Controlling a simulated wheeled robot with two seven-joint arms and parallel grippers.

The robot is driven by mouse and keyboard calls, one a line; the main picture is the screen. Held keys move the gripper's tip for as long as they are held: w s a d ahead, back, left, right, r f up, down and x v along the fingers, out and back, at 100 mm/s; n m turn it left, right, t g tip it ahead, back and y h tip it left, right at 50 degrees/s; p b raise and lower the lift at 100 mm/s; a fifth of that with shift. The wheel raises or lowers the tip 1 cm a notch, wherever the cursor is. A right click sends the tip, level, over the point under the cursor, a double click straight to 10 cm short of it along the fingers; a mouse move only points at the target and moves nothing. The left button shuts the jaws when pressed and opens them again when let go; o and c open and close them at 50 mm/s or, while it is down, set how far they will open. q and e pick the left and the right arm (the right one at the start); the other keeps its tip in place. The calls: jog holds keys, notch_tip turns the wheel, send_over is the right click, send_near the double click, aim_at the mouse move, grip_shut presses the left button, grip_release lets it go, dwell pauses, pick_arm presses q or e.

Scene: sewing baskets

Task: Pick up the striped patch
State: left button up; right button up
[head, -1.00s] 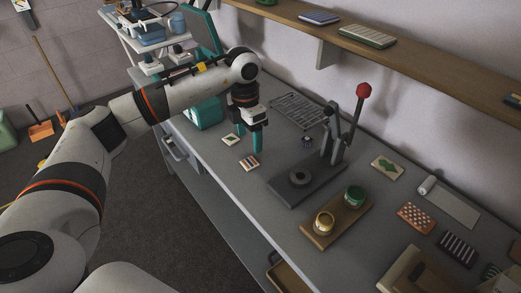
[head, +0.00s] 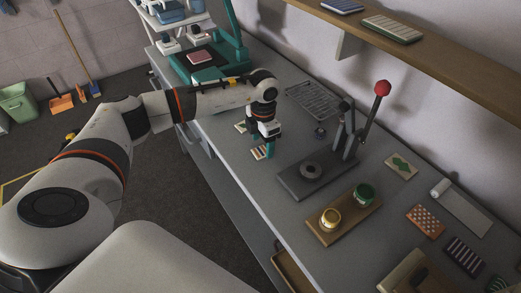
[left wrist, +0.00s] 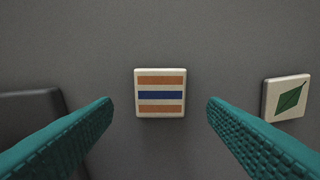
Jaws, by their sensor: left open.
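The striped patch (head: 259,153) is a small pale square tile with two orange stripes and a blue one between them. It lies flat on the grey workbench (head: 233,171). In the left wrist view the striped patch (left wrist: 160,93) sits centred between the fingers, with clear room on both sides. My left gripper (head: 269,152) is open, pointing down over the patch and partly covering it in the head view. Its teal ribbed fingers also show in the left wrist view (left wrist: 160,106), not touching the patch. My right gripper is out of view.
A leaf tile (left wrist: 287,97) lies just right of the patch in the wrist view. A lever press (head: 312,176) and a wooden tray with two jars (head: 318,232) stand to the right in the head view. A dark striped tile (head: 465,255) lies farther right.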

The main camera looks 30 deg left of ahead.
pick_arm(q)
jog(key=shift+f, duration=0.9)
jog(key=c, duration=1)
